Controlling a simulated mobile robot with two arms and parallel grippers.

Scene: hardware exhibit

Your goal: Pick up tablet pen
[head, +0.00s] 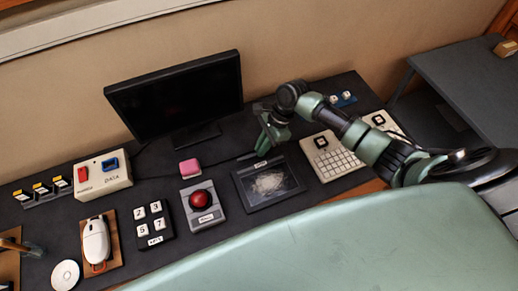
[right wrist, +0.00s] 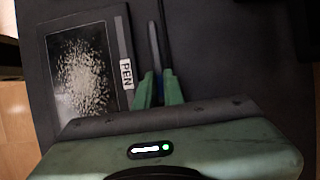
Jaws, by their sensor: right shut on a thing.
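The tablet (head: 243,191) is a dark slab with a pale speckled patch on its screen, lying on the dark desk. In the right wrist view its edge carries a label (right wrist: 126,74) reading PEN. The tablet pen (right wrist: 154,45) is a thin dark stick beside that labelled edge. My right gripper (head: 262,150) is just behind the tablet's far edge in the head view. In the right wrist view the right gripper's green fingers (right wrist: 158,82) are shut on the pen, one on each side. The pen's lower end is hidden. My left gripper is not in view.
A monitor (head: 175,95) stands behind.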

